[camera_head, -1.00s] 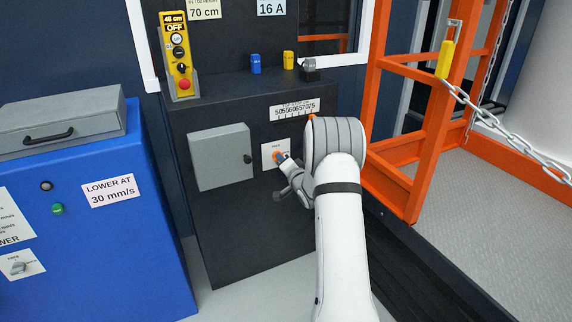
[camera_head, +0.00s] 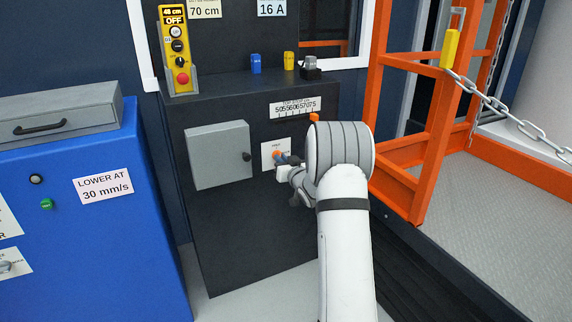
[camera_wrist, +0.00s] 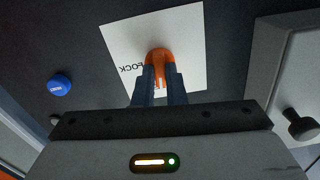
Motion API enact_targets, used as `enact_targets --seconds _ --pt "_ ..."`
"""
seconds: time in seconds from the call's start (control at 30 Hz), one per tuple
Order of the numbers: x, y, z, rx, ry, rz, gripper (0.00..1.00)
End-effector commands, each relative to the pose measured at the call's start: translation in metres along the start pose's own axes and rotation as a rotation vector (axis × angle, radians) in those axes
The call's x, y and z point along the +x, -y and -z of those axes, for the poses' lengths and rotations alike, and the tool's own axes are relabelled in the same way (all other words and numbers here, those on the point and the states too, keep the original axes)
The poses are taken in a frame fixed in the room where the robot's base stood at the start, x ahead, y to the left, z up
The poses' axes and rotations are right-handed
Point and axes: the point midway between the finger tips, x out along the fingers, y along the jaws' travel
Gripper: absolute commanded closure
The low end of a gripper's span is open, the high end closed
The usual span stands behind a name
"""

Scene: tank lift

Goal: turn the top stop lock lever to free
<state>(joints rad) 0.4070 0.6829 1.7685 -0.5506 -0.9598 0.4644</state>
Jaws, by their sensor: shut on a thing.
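The top stop lock lever (camera_wrist: 160,57) is orange and sits on a white plate (camera_wrist: 190,28) on the dark cabinet front. In the head view the lever (camera_head: 277,154) shows as a small orange patch on the plate (camera_head: 267,147). My gripper (camera_wrist: 160,80) is shut on the lever, with a dark finger on each side of it. It also shows in the head view (camera_head: 282,160), reaching in from the right. Part of the plate's lettering shows in the wrist view, but the fingers and lever hide the rest. I cannot tell the lever's exact angle.
A grey box with a black knob (camera_head: 221,155) is left of the plate. A scale label (camera_head: 295,107) with an orange pointer (camera_head: 314,117) is above. A yellow pendant (camera_head: 177,50) stands on the cabinet. An orange gate frame (camera_head: 428,130) is close on the right.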

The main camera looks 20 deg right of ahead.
Motion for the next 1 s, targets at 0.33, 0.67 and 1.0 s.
enact_targets --seconds 0.33,0.67,1.0 --pt "-0.0003 0.0032 -0.0086 -0.122 0.014 0.007 1.0" --pt "-0.0006 0.0027 -0.0085 -0.141 0.016 0.006 1.0" --pt "-0.0006 0.0017 -0.007 -0.14 0.013 0.004 0.78"
